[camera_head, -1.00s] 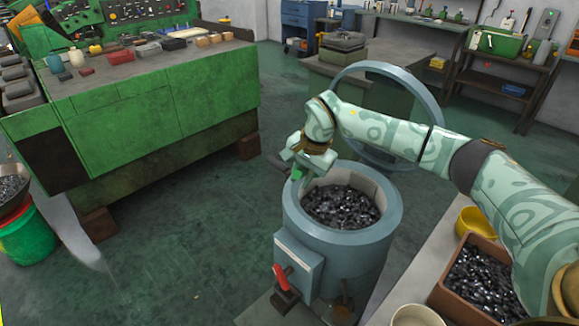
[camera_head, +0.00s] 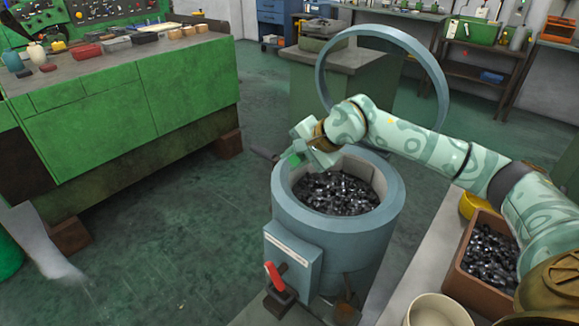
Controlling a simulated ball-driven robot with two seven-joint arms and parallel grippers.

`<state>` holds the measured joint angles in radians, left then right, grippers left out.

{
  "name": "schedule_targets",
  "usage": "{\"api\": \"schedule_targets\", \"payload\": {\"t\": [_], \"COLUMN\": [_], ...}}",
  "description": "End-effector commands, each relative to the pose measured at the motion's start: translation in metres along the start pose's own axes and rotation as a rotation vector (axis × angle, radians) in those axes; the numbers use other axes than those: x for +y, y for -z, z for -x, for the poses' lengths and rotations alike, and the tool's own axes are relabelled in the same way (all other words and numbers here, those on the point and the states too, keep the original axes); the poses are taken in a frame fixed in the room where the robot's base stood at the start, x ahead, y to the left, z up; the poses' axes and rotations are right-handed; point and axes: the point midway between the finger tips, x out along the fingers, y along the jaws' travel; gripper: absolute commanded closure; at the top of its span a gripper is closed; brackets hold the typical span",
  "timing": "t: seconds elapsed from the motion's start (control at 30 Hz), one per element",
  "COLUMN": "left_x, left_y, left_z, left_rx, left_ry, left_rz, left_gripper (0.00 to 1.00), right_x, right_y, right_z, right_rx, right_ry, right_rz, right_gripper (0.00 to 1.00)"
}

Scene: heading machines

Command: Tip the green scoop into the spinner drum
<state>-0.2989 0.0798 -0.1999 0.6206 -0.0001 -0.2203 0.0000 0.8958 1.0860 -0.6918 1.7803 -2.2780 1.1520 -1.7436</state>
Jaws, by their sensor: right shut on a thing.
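The spinner drum (camera_head: 285,215) is a blue-grey open-topped cylinder at the picture's middle, with many dark shiny metal pieces (camera_head: 335,192) inside. My right gripper (camera_head: 300,155) is at the drum's back left rim, its arm reaching over from the right. It is shut on the green scoop (camera_head: 292,160), of which only a small green part shows at the jaws. A dark stub sticks out to the left of the jaws. The rest of the scoop is hidden, so I cannot tell its tilt or whether it holds anything. My left gripper is out of view.
A large hoop (camera_head: 443,85) stands upright behind the drum. A box with a red lever (camera_head: 273,275) is on the drum's front. A brown bin of metal pieces (camera_head: 455,283) and a pale bowl (camera_head: 438,312) are at the right. A green workbench (camera_head: 150,110) stands left, with free floor between.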

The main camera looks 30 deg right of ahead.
Motion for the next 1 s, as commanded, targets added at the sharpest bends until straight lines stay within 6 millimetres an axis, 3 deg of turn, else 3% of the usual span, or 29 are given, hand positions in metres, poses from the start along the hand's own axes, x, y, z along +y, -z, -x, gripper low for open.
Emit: {"api": "schedule_targets", "payload": {"t": [0.03, 0.2, 0.57, 0.67, 1.0], "left_x": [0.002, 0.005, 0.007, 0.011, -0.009], "left_y": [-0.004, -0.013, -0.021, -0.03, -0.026], "left_z": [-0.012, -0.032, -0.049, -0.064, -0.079], "left_rx": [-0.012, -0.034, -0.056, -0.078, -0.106], "left_ry": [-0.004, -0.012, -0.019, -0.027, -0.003], "left_rz": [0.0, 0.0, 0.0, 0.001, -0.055], "left_gripper": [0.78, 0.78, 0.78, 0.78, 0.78], "right_x": [0.008, 0.012, 0.019, 0.026, 0.029], "right_y": [0.001, 0.001, 0.001, 0.002, 0.002], "right_z": [-0.007, -0.006, 0.003, -0.001, 0.006], "right_rx": [-0.003, -0.018, -0.052, -0.061, -0.073], "right_ry": [0.03, 0.198, 0.642, 0.758, 0.95], "right_rz": [0.0, -0.005, -0.019, -0.02, -0.016], "right_gripper": [1.0, 1.0, 1.0, 1.0, 1.0]}}
